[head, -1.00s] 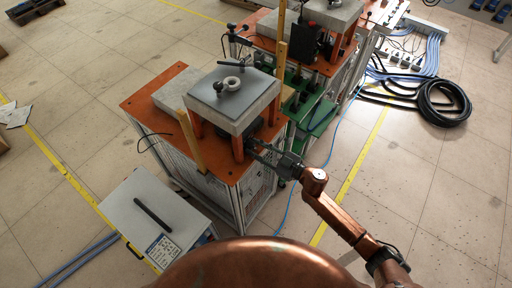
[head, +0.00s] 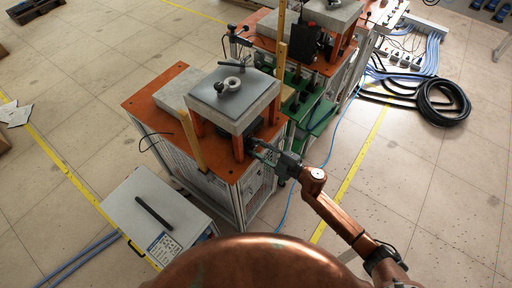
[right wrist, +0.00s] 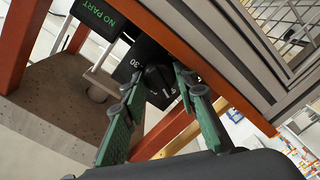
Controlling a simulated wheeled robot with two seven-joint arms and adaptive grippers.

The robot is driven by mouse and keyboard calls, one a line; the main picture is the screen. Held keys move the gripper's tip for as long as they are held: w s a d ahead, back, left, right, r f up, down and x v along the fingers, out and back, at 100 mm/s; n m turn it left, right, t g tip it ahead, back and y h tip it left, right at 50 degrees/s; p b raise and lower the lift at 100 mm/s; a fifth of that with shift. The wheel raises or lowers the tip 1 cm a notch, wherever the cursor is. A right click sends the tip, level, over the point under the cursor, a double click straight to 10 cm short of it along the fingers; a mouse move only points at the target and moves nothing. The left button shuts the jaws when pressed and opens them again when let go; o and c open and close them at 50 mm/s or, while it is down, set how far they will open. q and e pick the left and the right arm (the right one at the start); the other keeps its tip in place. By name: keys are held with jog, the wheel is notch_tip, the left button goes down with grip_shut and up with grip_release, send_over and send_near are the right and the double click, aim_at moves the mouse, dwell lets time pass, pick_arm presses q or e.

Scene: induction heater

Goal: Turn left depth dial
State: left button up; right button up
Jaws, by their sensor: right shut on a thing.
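A black dial knob (right wrist: 158,79) with white numbers such as 30 on the dark panel around it shows in the right wrist view. It sits under the orange plate, between the two green-padded fingers of my right gripper (right wrist: 155,85). My right gripper is shut on this knob. In the head view the right gripper (head: 264,150) reaches in from the right to the front corner of the nearer heater station (head: 232,173), below its grey raised block (head: 262,100). The dial is too small and hidden to make out there. My left gripper is not in view.
A dark display reading "NO PART" (right wrist: 100,14) is beside the dial. Orange legs (right wrist: 17,50) and the plate edge are close to the fingers. A grey box (head: 185,205) stands at the front left. A coiled black hose (head: 444,103) lies right; floor there is mostly clear.

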dwell(0.5)
jog(key=o, duration=1.2)
jog(key=shift+s+f, duration=0.1)
jog(key=shift+c, duration=0.2)
jog(key=shift+s+d+f, duration=0.1)
jog(key=shift+s+d, duration=0.15)
jog(key=shift+d, duration=0.1)
jog(key=v, duration=0.7)
jog(key=shift+r, duration=0.25)
jog(key=shift+w+d, duration=0.1)
